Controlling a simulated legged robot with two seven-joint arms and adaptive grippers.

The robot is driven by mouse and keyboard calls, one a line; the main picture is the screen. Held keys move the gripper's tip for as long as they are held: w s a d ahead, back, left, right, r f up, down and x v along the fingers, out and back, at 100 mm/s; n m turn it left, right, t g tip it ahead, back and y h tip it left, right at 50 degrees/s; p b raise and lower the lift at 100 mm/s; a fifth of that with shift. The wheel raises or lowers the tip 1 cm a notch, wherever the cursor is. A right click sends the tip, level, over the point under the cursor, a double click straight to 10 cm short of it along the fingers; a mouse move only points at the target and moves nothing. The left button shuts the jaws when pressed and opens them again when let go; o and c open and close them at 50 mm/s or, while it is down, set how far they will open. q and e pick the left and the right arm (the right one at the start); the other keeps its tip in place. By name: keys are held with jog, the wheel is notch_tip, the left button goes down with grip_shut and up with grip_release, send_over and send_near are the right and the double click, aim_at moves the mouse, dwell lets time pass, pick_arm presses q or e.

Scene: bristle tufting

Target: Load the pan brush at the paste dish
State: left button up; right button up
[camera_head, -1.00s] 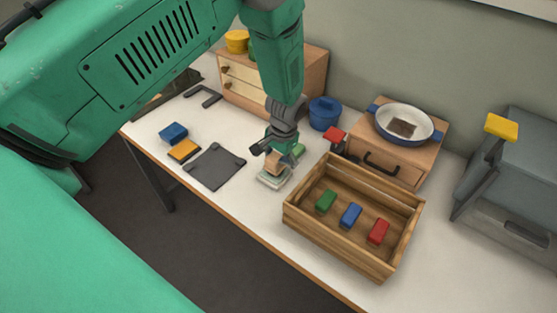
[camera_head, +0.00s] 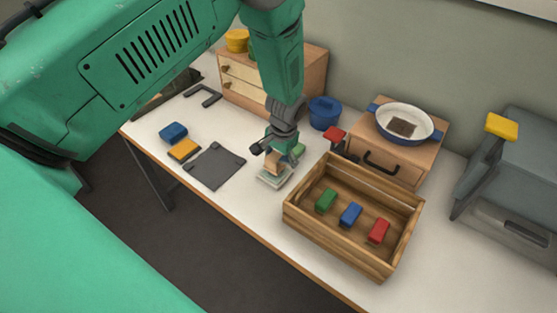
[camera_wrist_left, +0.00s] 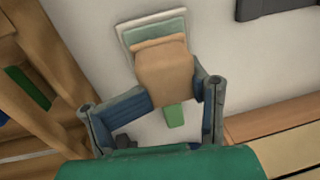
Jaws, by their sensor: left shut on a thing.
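My left gripper (camera_head: 274,153) points down over the table and is shut on a tan wooden block, the pan brush (camera_head: 272,167). In the left wrist view the brush (camera_wrist_left: 165,78) sits between the two fingers of the gripper (camera_wrist_left: 168,98). The pale square paste dish (camera_head: 266,181) lies right below the brush; in the wrist view the dish (camera_wrist_left: 128,38) is at the far end of the brush. I cannot tell whether the brush touches the paste. The white pan (camera_head: 410,116) with blue handles and a brown patch stands on a small wooden cabinet. My right gripper is not in view.
A wooden crate (camera_head: 335,238) with green, blue and red blocks stands close right of the gripper. A dark grey mat (camera_head: 215,166) lies to the left, with blue and yellow sponges beyond. A blue pot (camera_head: 324,114) and a green piece (camera_wrist_left: 174,115) are near.

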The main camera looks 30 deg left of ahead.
pick_arm(q)
jog(key=shift+r+p, duration=2.5)
jog(key=shift+r, duration=0.95)
jog(key=shift+f, duration=0.1)
